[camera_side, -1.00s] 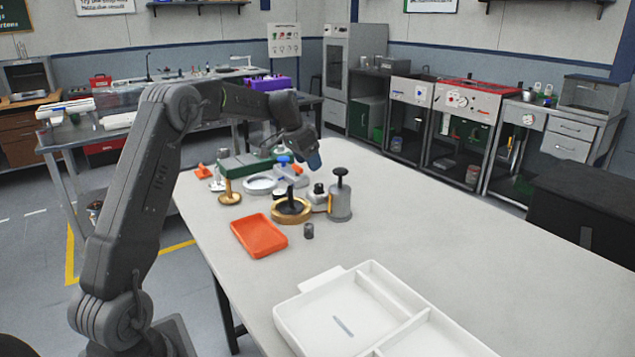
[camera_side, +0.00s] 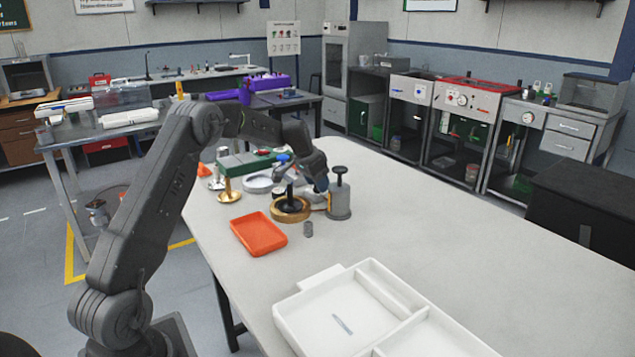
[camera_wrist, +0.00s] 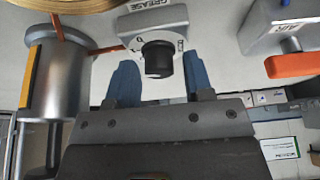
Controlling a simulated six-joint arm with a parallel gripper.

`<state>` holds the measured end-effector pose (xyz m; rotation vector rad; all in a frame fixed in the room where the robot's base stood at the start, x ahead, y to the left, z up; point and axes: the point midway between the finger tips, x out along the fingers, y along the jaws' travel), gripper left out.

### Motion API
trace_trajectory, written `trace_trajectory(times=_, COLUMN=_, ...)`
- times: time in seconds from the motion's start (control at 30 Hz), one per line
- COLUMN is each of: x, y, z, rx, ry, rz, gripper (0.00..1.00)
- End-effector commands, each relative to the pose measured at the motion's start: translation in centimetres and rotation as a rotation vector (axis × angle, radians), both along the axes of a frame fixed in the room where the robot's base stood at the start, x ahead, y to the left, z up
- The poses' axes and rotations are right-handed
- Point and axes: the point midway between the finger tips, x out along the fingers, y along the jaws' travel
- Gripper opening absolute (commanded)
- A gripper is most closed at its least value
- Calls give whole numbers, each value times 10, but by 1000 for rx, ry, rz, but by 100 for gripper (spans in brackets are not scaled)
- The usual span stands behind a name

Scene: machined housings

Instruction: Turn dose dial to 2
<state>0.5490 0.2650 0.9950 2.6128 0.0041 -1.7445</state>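The dose dial (camera_wrist: 157,62) is a black knob on a light grey housing labelled GREASE (camera_wrist: 150,20), at the top middle of the wrist view. Small marks flank the dial, one resembling a 0 on the left; they are too small to read surely. My gripper (camera_wrist: 160,65) is open, with one blue finger on each side of the dial and a visible gap on both sides. In the side view my gripper (camera_side: 321,181) is low over the far end of the table and largely hides the dial and housing.
A grey cylinder with a black plunger (camera_side: 340,204) stands close beside my gripper. A wooden ring (camera_side: 278,212), a brass piece (camera_side: 229,194) and an orange tray (camera_side: 258,245) are nearby. A white divided tray (camera_side: 290,312) lies in front. The table's right side is clear.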

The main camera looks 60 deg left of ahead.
Motion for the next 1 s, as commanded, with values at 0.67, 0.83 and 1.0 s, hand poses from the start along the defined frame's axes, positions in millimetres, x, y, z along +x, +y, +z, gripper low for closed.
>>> trace_trajectory(times=0.67, x=0, y=0, z=0, rx=0, ry=2, rz=91, gripper=8)
trace_trajectory(times=0.83, x=0, y=0, z=0, rx=-2, ry=2, rz=131, gripper=8)
trace_trajectory(times=1.0, x=0, y=0, z=0, rx=-2, ry=2, rz=131, gripper=8)
